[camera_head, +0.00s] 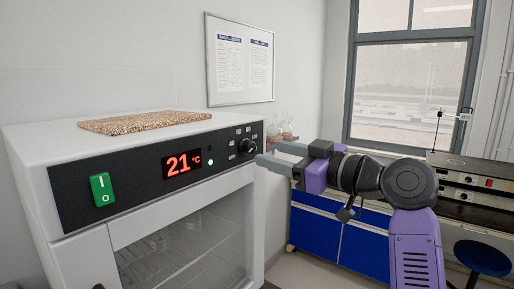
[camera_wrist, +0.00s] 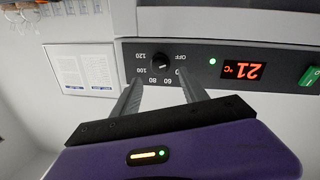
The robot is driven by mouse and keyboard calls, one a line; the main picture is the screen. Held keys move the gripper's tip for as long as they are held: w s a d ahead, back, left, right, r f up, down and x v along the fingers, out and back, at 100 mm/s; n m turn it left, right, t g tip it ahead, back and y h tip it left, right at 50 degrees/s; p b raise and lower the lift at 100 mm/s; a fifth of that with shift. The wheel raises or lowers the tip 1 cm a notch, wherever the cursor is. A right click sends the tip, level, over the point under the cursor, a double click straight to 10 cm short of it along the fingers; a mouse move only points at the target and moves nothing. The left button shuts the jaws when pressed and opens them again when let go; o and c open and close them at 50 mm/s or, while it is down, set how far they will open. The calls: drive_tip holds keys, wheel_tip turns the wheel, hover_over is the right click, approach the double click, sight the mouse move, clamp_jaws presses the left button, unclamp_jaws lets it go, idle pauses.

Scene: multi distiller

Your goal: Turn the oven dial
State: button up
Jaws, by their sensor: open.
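The white oven (camera_head: 90,137) stands at the left of the head view, with a black control panel along its front. The black dial (camera_head: 245,147) is at the panel's right end, ringed by numbers and an OFF mark. It also shows in the wrist view (camera_wrist: 161,61), upside down. The red display (camera_head: 182,164) reads 21 °C. My gripper (camera_head: 272,154) is open and empty at the right of the dial. In the wrist view its two fingers (camera_wrist: 160,95) point at the panel, one to each side of the dial and short of it. I see no contact.
A green power switch (camera_head: 103,190) and a lit green light (camera_head: 210,162) are on the panel. A speckled slab (camera_head: 145,122) lies on the oven top. Blue cabinets (camera_head: 325,235) and a bench stand behind my arm. A stool (camera_head: 483,257) is at the right.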

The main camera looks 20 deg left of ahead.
sight(252, 148)
drive_tip(key=shift+p+x, duration=0.75)
drive_tip(key=shift+x, duration=2.25)
clamp_jaws()
